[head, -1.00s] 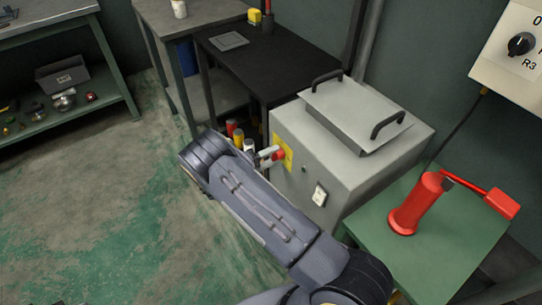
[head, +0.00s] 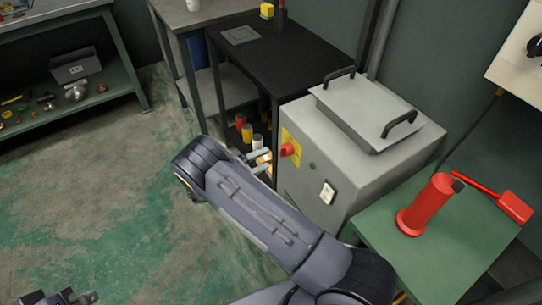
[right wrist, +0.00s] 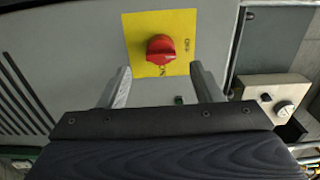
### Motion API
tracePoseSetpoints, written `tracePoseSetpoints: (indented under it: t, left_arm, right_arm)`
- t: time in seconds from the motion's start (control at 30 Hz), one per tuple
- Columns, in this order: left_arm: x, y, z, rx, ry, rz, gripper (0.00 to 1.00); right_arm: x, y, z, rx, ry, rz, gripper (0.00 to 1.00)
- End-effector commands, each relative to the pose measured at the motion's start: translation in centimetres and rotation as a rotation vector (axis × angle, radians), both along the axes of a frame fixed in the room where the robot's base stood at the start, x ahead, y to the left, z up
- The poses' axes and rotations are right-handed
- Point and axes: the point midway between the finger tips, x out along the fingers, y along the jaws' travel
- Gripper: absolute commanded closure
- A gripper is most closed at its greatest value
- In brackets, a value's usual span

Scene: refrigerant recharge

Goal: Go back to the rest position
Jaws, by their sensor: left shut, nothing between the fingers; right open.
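My right gripper (head: 259,162) is open and empty, beside the front of the grey machine (head: 362,180), a small gap from its red rotary knob (head: 290,149). In the right wrist view the knob (right wrist: 161,49) sits on a yellow plate (right wrist: 135,27) with OFF and ON lettering. It appears beyond and between the two spread fingers (right wrist: 161,86), not touching them. My left gripper (head: 62,297) shows only partly at the bottom left edge of the head view. It is shut and empty, over the floor.
A green table (head: 385,225) with a red cylinder (head: 432,205) stands right of the machine. A black table (head: 262,60) stands behind it, with several bottles (head: 246,131) below. A shelf bench (head: 122,84) is at the far left. The floor (head: 90,200) at left is clear.

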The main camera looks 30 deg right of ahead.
Motion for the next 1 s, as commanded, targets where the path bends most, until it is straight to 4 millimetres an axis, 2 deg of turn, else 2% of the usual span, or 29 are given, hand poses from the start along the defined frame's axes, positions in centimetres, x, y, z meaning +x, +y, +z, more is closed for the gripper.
tracePoseSetpoints:
  t: [0.2, 0.6, 0.7, 0.87, 1.0]
  left_arm:
    - [0.0, 0.0, 0.0, 0.000, 0.000, 0.000, 1.00]
    - [0.0, 0.0, 0.0, 0.000, 0.000, 0.000, 1.00]
    - [0.0, 0.0, 0.0, 0.000, 0.000, 0.000, 1.00]
    - [0.0, 0.0, 0.0, 0.000, 0.000, 0.000, 1.00]
    - [0.0, 0.0, 0.0, 0.000, 0.000, 0.000, 1.00]
  right_arm:
    - [-0.1, 0.7, 0.0, -0.001, 0.000, -0.001, 0.41]
    - [-0.1, 0.7, 0.1, 0.001, -0.002, -0.002, 0.41]
    - [-0.4, 0.1, 0.6, 0.037, -0.037, -0.034, 0.41]
    - [-2.6, -2.7, 3.2, 0.221, -0.246, -0.216, 0.41]
    - [-6.2, -4.8, 5.9, 0.434, -0.542, -0.483, 0.41]
